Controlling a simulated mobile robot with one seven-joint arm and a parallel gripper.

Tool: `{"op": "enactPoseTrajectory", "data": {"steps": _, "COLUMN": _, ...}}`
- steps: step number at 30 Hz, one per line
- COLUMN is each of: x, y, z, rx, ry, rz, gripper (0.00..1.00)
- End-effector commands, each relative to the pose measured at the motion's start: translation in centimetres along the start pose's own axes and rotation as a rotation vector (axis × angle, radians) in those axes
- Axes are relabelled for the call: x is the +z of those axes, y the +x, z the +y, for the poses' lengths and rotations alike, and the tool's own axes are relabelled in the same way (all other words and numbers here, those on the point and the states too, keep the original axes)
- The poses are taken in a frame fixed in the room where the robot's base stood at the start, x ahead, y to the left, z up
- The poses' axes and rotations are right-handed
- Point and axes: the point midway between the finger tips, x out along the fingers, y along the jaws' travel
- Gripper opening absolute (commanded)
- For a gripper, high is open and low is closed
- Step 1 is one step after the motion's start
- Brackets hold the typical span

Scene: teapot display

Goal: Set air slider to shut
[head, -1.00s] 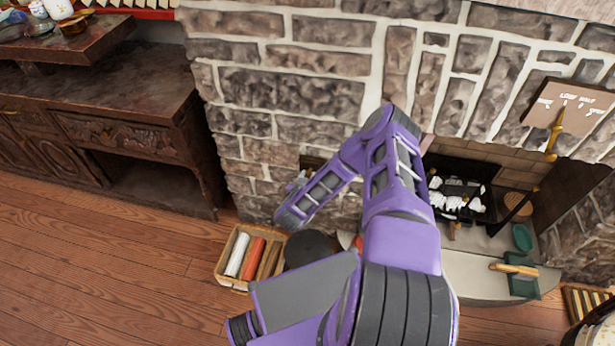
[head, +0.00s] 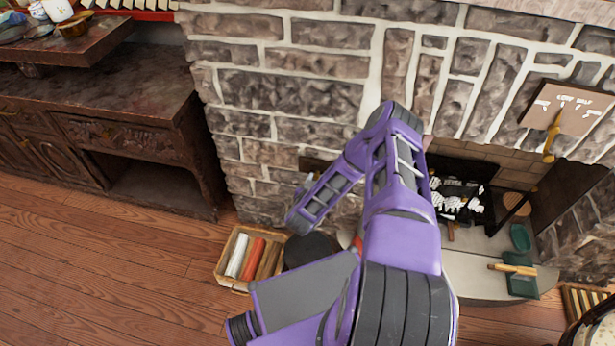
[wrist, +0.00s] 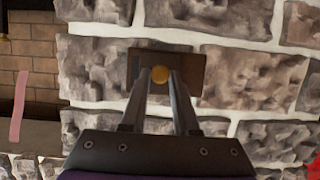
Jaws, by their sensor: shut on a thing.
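The air slider shows in the wrist view as a round brass knob (wrist: 159,73) on a dark brown plate (wrist: 190,65) fixed to the stone wall. My gripper (wrist: 159,82) has its two fingers closed on the knob, one on each side. The knob's stem and the slider's track are mostly hidden by the fingers. In the head view the plate (head: 314,163) is a small dark patch on the fireplace's left stonework, partly covered by my purple arm. I cannot read any marks on it.
A lever board (head: 566,106) with a brass handle is on the wall at right. The firebox (head: 470,170) opens right of my arm. A box of rolls (head: 222,270) stands on the floor below, and a dark wooden cabinet (head: 130,140) stands at left. Open floor lies at lower left.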

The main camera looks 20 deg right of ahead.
Motion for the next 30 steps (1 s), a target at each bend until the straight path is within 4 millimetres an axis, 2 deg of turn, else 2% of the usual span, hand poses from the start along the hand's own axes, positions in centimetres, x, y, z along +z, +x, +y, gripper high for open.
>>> {"op": "enactPoseTrajectory", "data": {"steps": 1, "x": -0.2, "y": -0.1, "z": 0.9, "rx": 0.002, "ry": -0.002, "rz": 0.000, "gripper": 0.00}}
{"op": "enactPoseTrajectory", "data": {"steps": 4, "x": -0.1, "y": -0.1, "z": 1.9, "rx": 0.002, "ry": 0.000, "rz": -0.001, "gripper": 0.00}}
{"op": "enactPoseTrajectory", "data": {"steps": 13, "x": 0.0, "y": 0.0, "z": 2.3, "rx": 0.008, "ry": 0.000, "rz": -0.001, "gripper": 0.00}}
{"op": "enactPoseTrajectory", "data": {"steps": 14, "x": 0.0, "y": 0.0, "z": 2.3, "rx": 0.008, "ry": 0.000, "rz": -0.001, "gripper": 0.34}}
{"op": "enactPoseTrajectory", "data": {"steps": 18, "x": 0.0, "y": 0.0, "z": 2.3, "rx": 0.006, "ry": 0.000, "rz": -0.001, "gripper": 0.59}}
{"op": "enactPoseTrajectory", "data": {"steps": 26, "x": 0.0, "y": 0.0, "z": 2.1, "rx": 0.003, "ry": 0.001, "rz": -0.001, "gripper": 0.59}}
{"op": "enactPoseTrajectory", "data": {"steps": 30, "x": -0.1, "y": -0.8, "z": 2.0, "rx": 0.001, "ry": 0.000, "rz": -0.002, "gripper": 0.59}}
